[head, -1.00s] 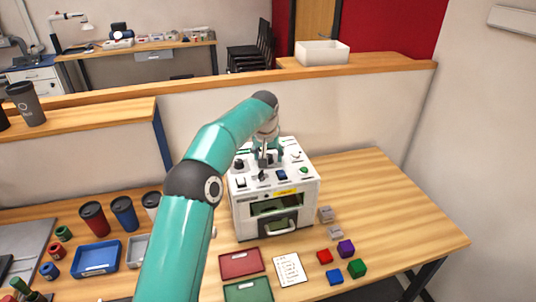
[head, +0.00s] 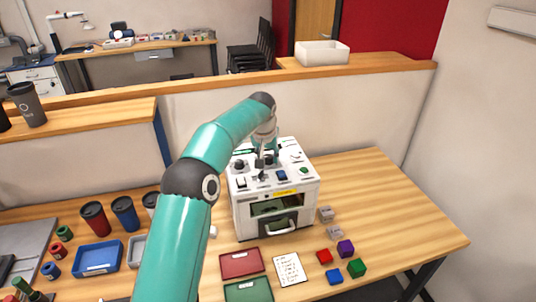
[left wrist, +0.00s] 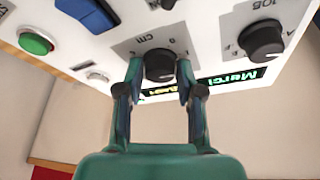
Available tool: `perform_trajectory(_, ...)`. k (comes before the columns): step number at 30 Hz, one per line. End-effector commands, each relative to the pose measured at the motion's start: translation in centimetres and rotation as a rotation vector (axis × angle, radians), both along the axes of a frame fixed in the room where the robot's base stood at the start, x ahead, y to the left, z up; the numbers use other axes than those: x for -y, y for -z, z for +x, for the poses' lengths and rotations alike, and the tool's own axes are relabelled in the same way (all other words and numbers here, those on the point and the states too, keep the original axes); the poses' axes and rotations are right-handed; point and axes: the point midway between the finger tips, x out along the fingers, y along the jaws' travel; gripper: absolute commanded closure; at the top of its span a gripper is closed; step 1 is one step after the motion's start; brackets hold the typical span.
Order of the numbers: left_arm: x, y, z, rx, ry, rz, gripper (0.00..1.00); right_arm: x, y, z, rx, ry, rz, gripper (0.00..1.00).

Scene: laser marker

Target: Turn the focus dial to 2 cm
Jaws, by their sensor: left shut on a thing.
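The focus dial (left wrist: 160,66) is a round black knob on the white machine's top panel, with "cm" printed beside it. My left gripper (left wrist: 157,76) has one finger on each side of this dial and is shut on it in the left wrist view. I cannot read the dial's pointer setting. In the head view my left gripper (head: 264,160) comes down onto the top of the white marking machine (head: 308,203) and largely hides the dial. My right gripper does not show.
A second black dial marked "JOB" (left wrist: 262,41) sits beside it. A lit green display (left wrist: 232,80), a blue switch (left wrist: 90,12) and a green button (left wrist: 36,42) share the panel. Coloured cubes (head: 346,248) and red and green trays (head: 241,263) lie in front of the machine.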

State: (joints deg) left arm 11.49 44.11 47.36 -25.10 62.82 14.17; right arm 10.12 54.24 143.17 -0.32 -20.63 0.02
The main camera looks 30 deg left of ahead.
Motion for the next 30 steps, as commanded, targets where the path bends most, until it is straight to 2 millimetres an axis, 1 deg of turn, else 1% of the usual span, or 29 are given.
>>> perform_trajectory(1,0.0,-0.3,0.0,0.000,0.023,-0.001,0.98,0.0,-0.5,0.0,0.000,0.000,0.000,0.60)
perform_trajectory(5,-0.1,-0.4,0.0,0.001,0.107,-0.001,0.98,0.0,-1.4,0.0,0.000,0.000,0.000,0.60)
perform_trajectory(15,-0.2,-0.4,0.0,0.002,0.388,-0.001,0.98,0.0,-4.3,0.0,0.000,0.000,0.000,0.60)
perform_trajectory(19,-0.3,-0.3,0.0,0.002,0.492,-0.001,0.98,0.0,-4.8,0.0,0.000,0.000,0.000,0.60)
perform_trajectory(24,-0.3,-0.1,0.1,0.004,0.601,0.000,0.98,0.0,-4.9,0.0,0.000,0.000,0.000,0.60)
perform_trajectory(30,-0.3,-0.1,0.1,0.004,0.682,0.001,0.98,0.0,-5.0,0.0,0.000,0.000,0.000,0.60)
